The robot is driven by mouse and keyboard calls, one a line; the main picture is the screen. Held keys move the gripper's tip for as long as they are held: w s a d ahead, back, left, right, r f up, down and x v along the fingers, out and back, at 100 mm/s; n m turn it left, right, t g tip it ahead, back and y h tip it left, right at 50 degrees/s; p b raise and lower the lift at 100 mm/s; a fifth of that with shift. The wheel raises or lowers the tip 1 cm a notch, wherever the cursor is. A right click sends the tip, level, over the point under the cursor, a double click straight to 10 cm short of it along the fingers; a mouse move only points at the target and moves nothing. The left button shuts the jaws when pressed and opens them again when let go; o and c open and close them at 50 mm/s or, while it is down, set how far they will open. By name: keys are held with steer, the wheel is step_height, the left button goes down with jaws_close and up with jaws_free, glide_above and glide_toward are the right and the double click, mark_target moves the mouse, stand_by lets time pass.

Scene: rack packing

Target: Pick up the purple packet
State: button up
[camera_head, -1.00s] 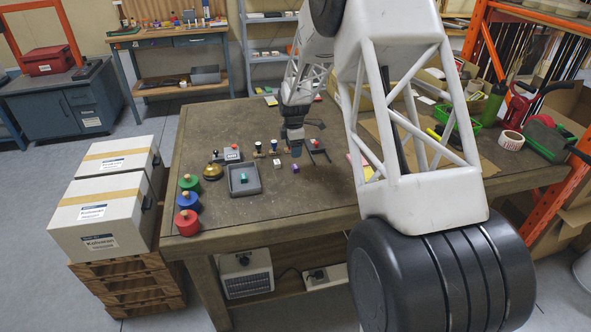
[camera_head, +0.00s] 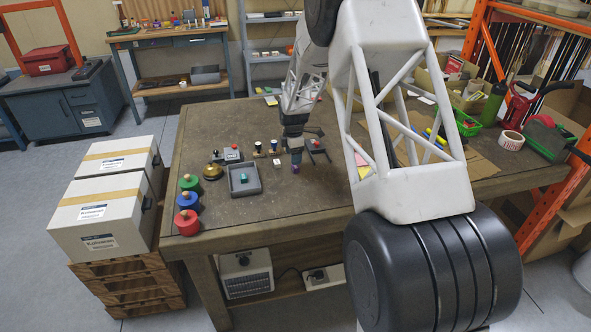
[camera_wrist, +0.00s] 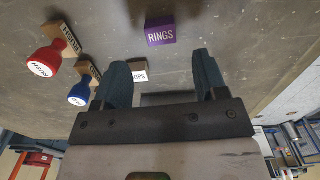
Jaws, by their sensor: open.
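The purple packet (camera_wrist: 160,32) is a small block with "RINGS" on its side. In the wrist view it lies on the table at the top middle, beyond the fingertips and roughly between their lines. I cannot tell the exact height of the fingertips above the packet.
A white block (camera_wrist: 139,73) marked "OPS" lies near the left finger. Red (camera_wrist: 45,60) and blue (camera_wrist: 79,94) stamps stand at left. A grey tray (camera_head: 259,190) with a teal block lies left of my gripper.

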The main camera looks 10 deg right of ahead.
mark_target(294, 167)
steer(key=shift+s+d+f, duration=0.1)
steer(key=shift+f, duration=2.45)
steer(key=c, duration=1)
steer(key=shift+r, duration=0.1)
steer(key=shift+r, duration=1.45)
steer(key=shift+s+r, duration=0.2)
steer(key=shift+r, duration=0.1)
steer(key=s, duration=0.5)
steer(key=s+r, duration=0.1)
steer(key=s, duration=0.9)
steer(key=shift+s+a+r, duration=0.15)
steer(key=shift+s+a, duration=0.15)
